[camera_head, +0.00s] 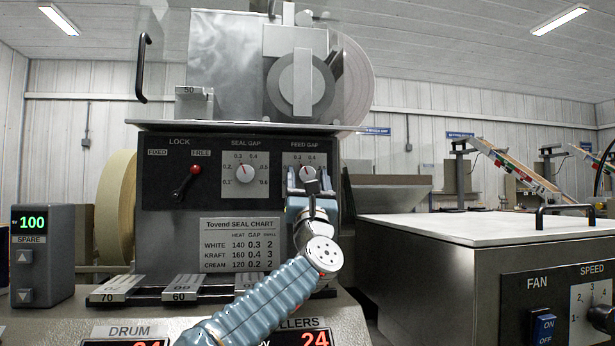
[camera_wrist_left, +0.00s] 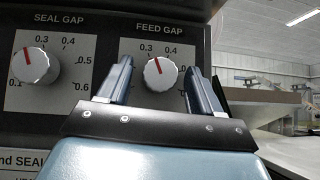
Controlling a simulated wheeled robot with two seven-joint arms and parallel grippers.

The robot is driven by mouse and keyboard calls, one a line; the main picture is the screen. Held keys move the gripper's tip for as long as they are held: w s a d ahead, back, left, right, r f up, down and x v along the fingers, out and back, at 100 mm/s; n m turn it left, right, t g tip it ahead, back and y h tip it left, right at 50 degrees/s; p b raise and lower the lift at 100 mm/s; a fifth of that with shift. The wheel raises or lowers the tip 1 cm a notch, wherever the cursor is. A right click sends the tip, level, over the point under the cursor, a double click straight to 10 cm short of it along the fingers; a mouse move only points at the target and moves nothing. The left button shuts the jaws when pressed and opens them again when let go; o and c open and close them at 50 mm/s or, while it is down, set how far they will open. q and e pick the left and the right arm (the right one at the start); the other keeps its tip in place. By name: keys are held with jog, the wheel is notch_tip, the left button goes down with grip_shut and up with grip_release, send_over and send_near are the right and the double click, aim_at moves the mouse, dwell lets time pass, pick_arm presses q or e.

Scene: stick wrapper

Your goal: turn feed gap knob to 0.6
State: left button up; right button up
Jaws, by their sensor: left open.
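The feed gap knob (camera_wrist_left: 160,74) is a round pale knob with a red pointer on a grey dial plate. Its pointer is up and slightly left, near the 0.3 mark. In the head view the knob (camera_head: 308,173) sits at the right of the dark panel. My left gripper (camera_wrist_left: 160,66) is open, with one finger on each side of the knob and visible space between. In the head view my left gripper (camera_head: 309,183) covers the lower part of the dial. Whether the fingertips reach past the knob's face is unclear. My right gripper is not in view.
The seal gap knob (camera_head: 244,173) and the red-tipped lock lever (camera_head: 187,181) are left of it on the same panel. A seal chart (camera_head: 240,245) is below. A grey box with a white top (camera_head: 480,228) stands at the right. A metal shelf (camera_head: 240,127) juts above the panel.

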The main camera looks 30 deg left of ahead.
pick_arm(q)
jog(key=shift+c, duration=0.3)
jog(key=c, duration=1)
jog(key=shift+m+h, duration=0.3)
jog(key=m+t+h+b, duration=0.1)
jog(key=m+h, duration=0.2)
jog(key=shift+s+a, duration=0.1)
jog(key=shift+s, duration=0.05)
jog(key=m+h+b, duration=0.1)
jog(key=m+h, duration=0.1)
jog(key=m, duration=0.1)
jog(key=shift+t+h, duration=0.4)
jog(key=m+h, duration=0.2)
jog(key=m, duration=0.1)
jog(key=shift+a+r+h, duration=0.1)
jog(key=shift+h, duration=0.2)
jog(key=shift+m+h+p, duration=0.3)
jog(key=shift+m+h, duration=1.3)
jog(key=shift+m, duration=0.5)
jog(key=shift+g+h, duration=0.3)
